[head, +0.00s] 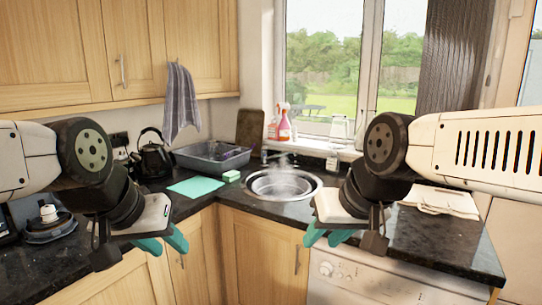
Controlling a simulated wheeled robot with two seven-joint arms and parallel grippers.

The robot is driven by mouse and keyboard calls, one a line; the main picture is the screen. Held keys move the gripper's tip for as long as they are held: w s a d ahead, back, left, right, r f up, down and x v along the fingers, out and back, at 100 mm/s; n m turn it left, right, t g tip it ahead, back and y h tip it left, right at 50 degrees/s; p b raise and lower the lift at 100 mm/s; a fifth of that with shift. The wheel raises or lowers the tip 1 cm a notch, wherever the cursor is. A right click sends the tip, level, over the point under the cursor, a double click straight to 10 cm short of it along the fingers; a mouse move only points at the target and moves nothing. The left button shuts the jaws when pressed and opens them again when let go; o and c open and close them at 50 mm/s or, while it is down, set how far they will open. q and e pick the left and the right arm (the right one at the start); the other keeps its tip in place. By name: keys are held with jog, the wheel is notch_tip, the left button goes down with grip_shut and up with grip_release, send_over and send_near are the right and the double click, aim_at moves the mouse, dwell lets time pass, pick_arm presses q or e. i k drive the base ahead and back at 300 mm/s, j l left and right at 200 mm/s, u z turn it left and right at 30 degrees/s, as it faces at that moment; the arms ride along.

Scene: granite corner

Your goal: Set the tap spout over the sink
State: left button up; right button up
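A round metal sink (283,185) is set into the dark granite counter in the corner. The small tap (265,154) stands at the back left of the sink, below the window. It is small and partly blurred, so I cannot tell exactly which way its spout points. My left gripper (164,242) is in front of the counter, left of the sink, with its teal fingers apart and empty. My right gripper (327,237) is in front and to the right of the sink, its teal fingers also apart and empty. Neither gripper touches the tap.
A grey basin (212,158), a teal cloth (195,187) and a green sponge (231,176) lie left of the sink. A black kettle (153,160) stands further left. Spray bottles (284,126) stand on the windowsill. A folded cloth (440,200) lies on the right counter.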

aim_at(263, 159)
jog(key=i+l+u, duration=0.15)
jog(key=i+u, duration=0.15)
jog(key=i, duration=0.25)
jog(key=i+l+u, duration=0.3)
jog(key=i, duration=0.3)
jog(key=i+l+u, duration=0.25)
jog(key=i, duration=0.25)
jog(key=i+l, duration=0.05)
jog(key=l, duration=0.05)
